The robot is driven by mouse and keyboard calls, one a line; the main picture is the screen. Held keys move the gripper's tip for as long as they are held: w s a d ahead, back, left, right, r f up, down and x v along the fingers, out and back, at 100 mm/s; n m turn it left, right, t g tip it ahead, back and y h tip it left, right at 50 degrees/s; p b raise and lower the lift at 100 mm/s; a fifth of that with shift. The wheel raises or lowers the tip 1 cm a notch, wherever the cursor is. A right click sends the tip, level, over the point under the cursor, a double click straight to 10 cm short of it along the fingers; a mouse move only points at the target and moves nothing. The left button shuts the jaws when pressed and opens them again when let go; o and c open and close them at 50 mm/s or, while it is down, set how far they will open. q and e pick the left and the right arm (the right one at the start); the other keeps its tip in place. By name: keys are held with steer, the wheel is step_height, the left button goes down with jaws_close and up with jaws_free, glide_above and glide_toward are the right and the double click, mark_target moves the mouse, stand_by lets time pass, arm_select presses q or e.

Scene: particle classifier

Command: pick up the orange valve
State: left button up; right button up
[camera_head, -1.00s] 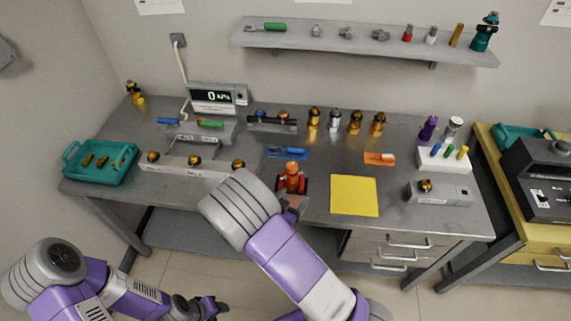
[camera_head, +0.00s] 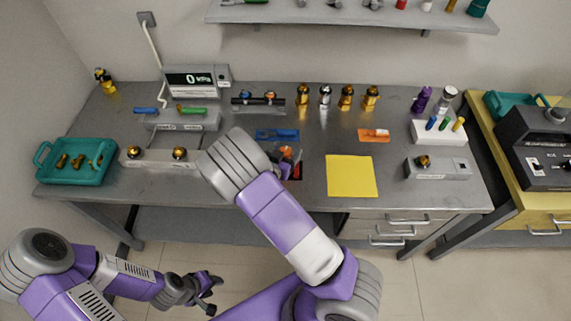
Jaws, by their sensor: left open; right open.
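The orange valve (camera_head: 286,151) is mostly hidden behind my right gripper and wrist; only a small orange patch shows in the head view, at the middle of the bench. My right gripper (camera_head: 287,164) is at the valve, with its fingers around or just in front of it; I cannot tell which, nor whether they touch it. It is open. A red and black edge of the holder (camera_head: 297,171) shows beside it. My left gripper (camera_head: 206,285) is open and empty, low in front of the bench, away from the valve.
A blue tool on a mat (camera_head: 277,135) lies just behind the valve. A yellow mat (camera_head: 352,176) is flat to the right. A pale block with gold fittings (camera_head: 148,166) is to the left, partly covered by my arm. A teal tray (camera_head: 75,173) stands at the far left.

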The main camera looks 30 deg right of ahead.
jaws_close()
stand_by(0.4)
